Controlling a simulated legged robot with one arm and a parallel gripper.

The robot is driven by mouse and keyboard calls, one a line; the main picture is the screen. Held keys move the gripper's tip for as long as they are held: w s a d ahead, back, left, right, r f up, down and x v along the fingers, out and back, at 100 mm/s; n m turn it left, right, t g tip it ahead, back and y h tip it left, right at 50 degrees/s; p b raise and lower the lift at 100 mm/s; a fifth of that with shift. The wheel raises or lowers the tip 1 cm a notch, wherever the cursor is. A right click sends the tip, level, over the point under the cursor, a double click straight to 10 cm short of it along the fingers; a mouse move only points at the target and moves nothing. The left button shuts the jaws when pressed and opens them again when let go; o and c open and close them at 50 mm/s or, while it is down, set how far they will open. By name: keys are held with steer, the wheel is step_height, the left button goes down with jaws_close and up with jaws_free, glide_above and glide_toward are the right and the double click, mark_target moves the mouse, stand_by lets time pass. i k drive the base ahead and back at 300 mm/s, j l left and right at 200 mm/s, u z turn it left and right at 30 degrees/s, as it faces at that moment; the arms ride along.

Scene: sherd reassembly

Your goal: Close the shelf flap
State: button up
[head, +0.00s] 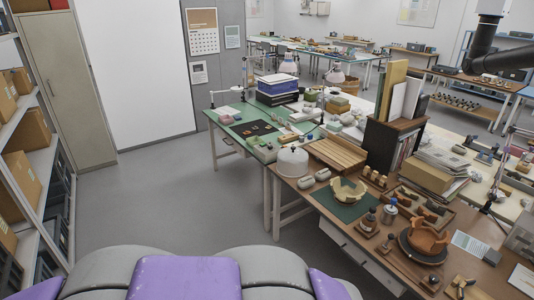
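An open shelf unit (38,160) stands at the left edge, cut off by the frame, with cardboard boxes (22,178) on its boards. I cannot pick out a flap on it, or tell whether one is open or shut. A tall grey-beige cabinet (68,85) behind the shelf has its door shut. My gripper is not in view. Black parts that look like my arm show only at the top right.
Grey floor (165,205) is clear between the shelf and the tables. A green-topped table (226,140) and a brown worktable (318,207) carry sherds, a pot (425,240), bottles and books. The worktable's front edge is close on the right.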

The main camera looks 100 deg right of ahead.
mark_target(319, 156)
steer(key=z, duration=3.7)
steer(key=i, duration=0.65)
steer(key=i+j+z, duration=0.15)
steer(key=i, duration=1.2)
steer(key=i+j+z, duration=0.15)
steer(key=i, duration=0.55)
